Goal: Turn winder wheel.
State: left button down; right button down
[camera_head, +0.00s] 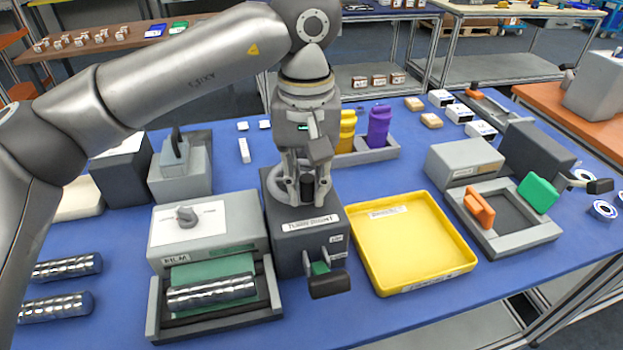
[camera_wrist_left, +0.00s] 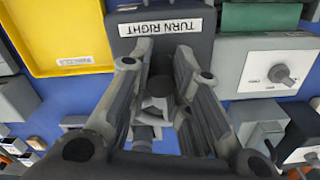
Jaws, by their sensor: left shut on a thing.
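The label reads "TURN RIGHT" in the left wrist view (camera_wrist_left: 160,27). My left gripper (camera_head: 307,192) points straight down over the top of this box. My right gripper is not in view.
A yellow tray (camera_head: 415,238) stands close to the right of the box. A grey machine with a white top (camera_head: 208,215) stands close at left, a ridged metal roll (camera_head: 211,291) before it. A dark crank handle (camera_head: 329,285) sticks out at the box's front.

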pick_arm(q)
jog(key=shift+a+r, duration=0.1)
dwell(0.5)
jog(key=c, duration=1.3)
grip_release()
notch_tip(320, 180, up, 12)
